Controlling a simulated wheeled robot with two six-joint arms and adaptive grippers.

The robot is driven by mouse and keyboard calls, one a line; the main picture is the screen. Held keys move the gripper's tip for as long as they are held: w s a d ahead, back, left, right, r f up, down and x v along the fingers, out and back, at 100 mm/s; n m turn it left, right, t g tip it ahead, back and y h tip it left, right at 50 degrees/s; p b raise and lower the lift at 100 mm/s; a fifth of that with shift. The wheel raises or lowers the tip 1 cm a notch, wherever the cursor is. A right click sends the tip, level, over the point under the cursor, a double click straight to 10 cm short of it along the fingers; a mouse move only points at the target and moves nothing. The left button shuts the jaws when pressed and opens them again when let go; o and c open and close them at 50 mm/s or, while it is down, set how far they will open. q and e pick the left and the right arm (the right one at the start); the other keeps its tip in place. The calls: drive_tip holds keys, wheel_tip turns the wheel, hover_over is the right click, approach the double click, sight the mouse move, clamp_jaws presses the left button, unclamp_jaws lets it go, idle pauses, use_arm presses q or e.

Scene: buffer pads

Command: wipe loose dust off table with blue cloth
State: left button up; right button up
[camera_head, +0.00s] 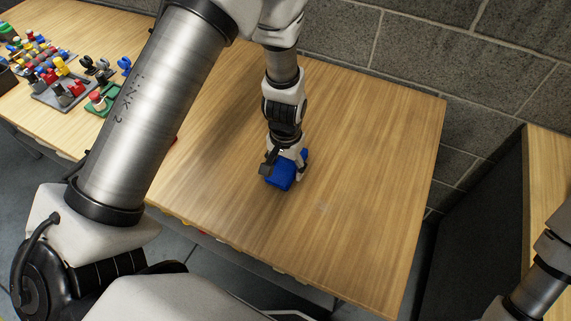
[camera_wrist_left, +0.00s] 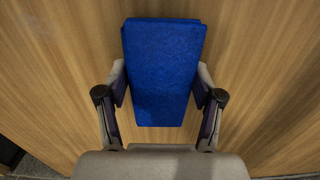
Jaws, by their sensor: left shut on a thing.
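The blue cloth (camera_head: 281,175) is a folded block held low at the surface of the wooden table (camera_head: 375,160), near the middle of the table. My left gripper (camera_head: 285,168) points down and is shut on the cloth. In the left wrist view the blue cloth (camera_wrist_left: 162,70) sits between the two fingers of the left gripper (camera_wrist_left: 160,105). I cannot tell whether the cloth presses on the table. A faint pale patch, perhaps dust (camera_head: 322,208), shows on the table right of the cloth. My right gripper is not in view; only part of that arm shows at the lower right.
Several small coloured parts and a grey tray (camera_head: 62,92) with colourful knobs stand at the far left. A green piece (camera_head: 103,101) lies near them. A grey block wall (camera_head: 420,45) runs behind the table. The right side of the table is clear to its edge.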

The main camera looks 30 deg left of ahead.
sight(284, 168)
use_arm(q)
drive_tip(key=r, duration=0.1)
drive_tip(key=r+p, duration=0.1)
drive_tip(key=r, duration=0.1)
drive_tip(key=r+p, duration=0.1)
drive_tip(key=shift+s+r, duration=0.35)
drive_tip(key=shift+s, duration=0.05)
drive_tip(key=shift+w+r+p, duration=0.25)
drive_tip(key=shift+r+p, duration=0.7)
drive_tip(key=shift+p, duration=0.2)
drive_tip(key=shift+r+p, duration=0.3)
drive_tip(key=shift+r, duration=0.05)
drive_tip(key=shift+s+r+p, duration=0.15)
drive_tip(key=shift+r+p, duration=0.2)
drive_tip(key=shift+r, duration=0.15)
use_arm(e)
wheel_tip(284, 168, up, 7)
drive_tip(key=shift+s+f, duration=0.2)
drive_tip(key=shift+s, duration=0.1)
use_arm(q)
drive_tip(key=shift+f, duration=0.1)
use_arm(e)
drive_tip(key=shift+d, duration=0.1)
